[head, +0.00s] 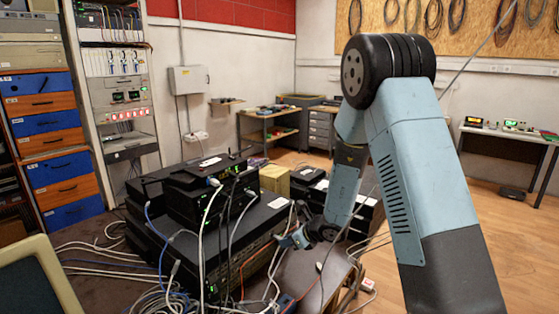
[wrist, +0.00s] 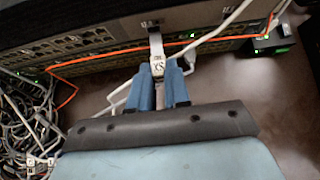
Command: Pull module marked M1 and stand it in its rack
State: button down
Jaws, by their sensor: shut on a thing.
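My gripper (wrist: 164,78) is in front of a dark switch (wrist: 100,52) with rows of ports, its two blue fingers shut on a slim light-grey module (wrist: 155,45). The module carries a white label whose marking I cannot read surely as M1. Its far end reaches the switch face; I cannot tell how deep it sits in a port. In the head view my gripper (head: 297,239) is low at the right front of the black equipment stack (head: 265,222), and the module is too small to make out there. I cannot pick out the module's rack.
An orange cable (wrist: 75,72) and a white cable (wrist: 212,30) run close along the switch front. A small black box with green lights (wrist: 268,46) is at right. Tangled cables (wrist: 25,115) lie at left.

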jog(key=shift+s+d, duration=0.7)
jog(key=shift+d, duration=0.25)
jog(key=c, duration=1.6)
grip_release()
grip_shut()
jog(key=shift+s, duration=0.1)
